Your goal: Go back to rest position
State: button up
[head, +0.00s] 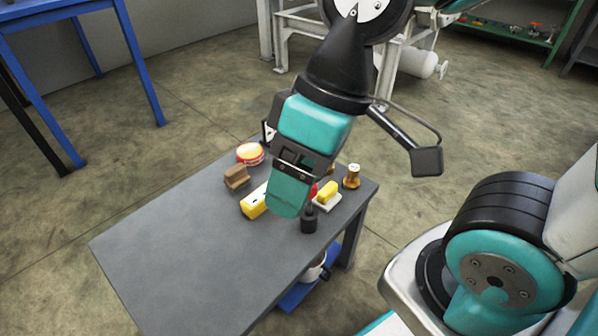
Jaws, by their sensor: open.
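My gripper (290,178) is teal and black and hangs over the far right part of a grey table (165,250). Its fingertips are partly turned away from this view, with small things just below and behind it. It appears open, and I see nothing held in it. My arm comes down from the top of the picture to the gripper.
On the table are a red-and-yellow round tin (250,153), a brown block (236,177), a yellow block (256,202), a yellow piece on a white base (328,194), a brass-coloured part (351,177) and a dark cylinder (309,221). The near left tabletop is bare. A blue-framed table (140,60) stands upper left.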

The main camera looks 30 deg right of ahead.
notch_tip(320, 180, up, 32)
jog(key=p, duration=3.1)
jog(key=shift+f+p, duration=0.15)
jog(key=shift+p, duration=0.2)
